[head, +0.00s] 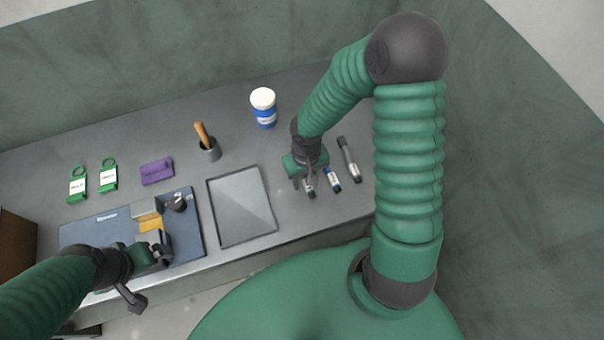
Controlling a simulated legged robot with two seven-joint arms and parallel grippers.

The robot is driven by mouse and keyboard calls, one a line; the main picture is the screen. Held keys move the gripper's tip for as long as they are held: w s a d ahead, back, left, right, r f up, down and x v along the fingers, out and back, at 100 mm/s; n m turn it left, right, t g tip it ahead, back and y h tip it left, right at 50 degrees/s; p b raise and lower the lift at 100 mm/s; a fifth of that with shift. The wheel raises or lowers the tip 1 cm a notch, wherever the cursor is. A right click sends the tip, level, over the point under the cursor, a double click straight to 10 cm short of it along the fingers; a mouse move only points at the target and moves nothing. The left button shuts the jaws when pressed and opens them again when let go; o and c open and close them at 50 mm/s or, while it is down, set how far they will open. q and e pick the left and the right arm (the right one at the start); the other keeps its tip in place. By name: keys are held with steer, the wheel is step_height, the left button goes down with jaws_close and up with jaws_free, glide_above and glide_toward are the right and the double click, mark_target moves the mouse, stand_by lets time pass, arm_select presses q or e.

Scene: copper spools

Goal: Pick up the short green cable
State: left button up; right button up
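A short cylinder with a green band (309,190), apparently the short green cable, lies on the grey table in the head view. My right gripper (305,180) is directly over its upper end and hides part of it. The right fingers look apart, one left of the cylinder; I cannot tell if they touch it. My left gripper (158,250) is at the lower left, over the front of a blue-grey mat (185,252). Its finger opening is unclear.
A blue-banded cylinder (331,180) and a longer dark one (348,158) lie just right of the green one. An empty grey tray (241,239) is to the left. A blue-and-white cup (264,107) and a dark holder with a wooden handle (209,151) stand behind.

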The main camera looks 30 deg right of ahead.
steer(key=shift+d, duration=0.1)
jaws_close()
